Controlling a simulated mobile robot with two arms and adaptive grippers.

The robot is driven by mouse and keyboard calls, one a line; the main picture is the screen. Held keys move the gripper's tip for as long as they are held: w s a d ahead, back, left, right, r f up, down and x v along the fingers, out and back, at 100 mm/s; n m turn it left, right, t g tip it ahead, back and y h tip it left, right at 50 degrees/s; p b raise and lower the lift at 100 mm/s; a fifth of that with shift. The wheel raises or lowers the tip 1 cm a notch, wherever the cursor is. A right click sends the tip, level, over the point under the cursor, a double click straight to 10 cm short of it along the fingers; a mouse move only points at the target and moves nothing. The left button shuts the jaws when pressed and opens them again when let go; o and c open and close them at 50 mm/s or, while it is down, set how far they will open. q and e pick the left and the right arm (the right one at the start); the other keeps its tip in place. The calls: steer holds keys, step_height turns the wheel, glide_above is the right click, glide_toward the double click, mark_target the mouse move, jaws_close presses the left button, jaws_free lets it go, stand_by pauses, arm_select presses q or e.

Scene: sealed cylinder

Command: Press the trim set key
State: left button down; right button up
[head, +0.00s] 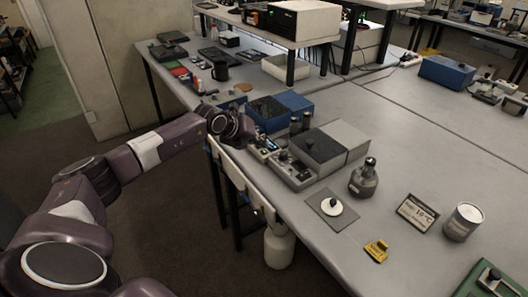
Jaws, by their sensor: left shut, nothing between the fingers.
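A grey control unit (291,171) with knobs and small keys lies along the near edge of the table, in the middle of the head view. The trim set key is too small to tell apart from its other controls. My left arm comes in from the left, and my left gripper (257,145) is shut and empty at the far left end of the control unit. The wrist partly hides the gripper, and I cannot tell whether its tips touch a key. My right gripper is out of view.
A grey box with a dark top (318,148) stands behind the unit, and a blue box (268,113) beyond my gripper. The table's right middle is clear.

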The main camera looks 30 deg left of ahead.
mark_target(262, 152)
arm_select(q)
steer(key=shift+f, duration=0.1)
stand_by(0.4)
steer(key=shift+f+b, duration=0.3)
steer(key=shift+f, duration=0.05)
steer(key=shift+f+b, duration=0.3)
steer(key=shift+f, duration=0.1)
stand_by(0.7)
steer(key=shift+r, duration=0.15)
steer(key=shift+r+p, duration=0.6)
steer(key=shift+r, duration=0.1)
steer(key=shift+r, duration=0.1)
steer(key=shift+r+p, duration=1.7)
steer(key=shift+r, duration=0.75)
steer(key=shift+f, duration=0.1)
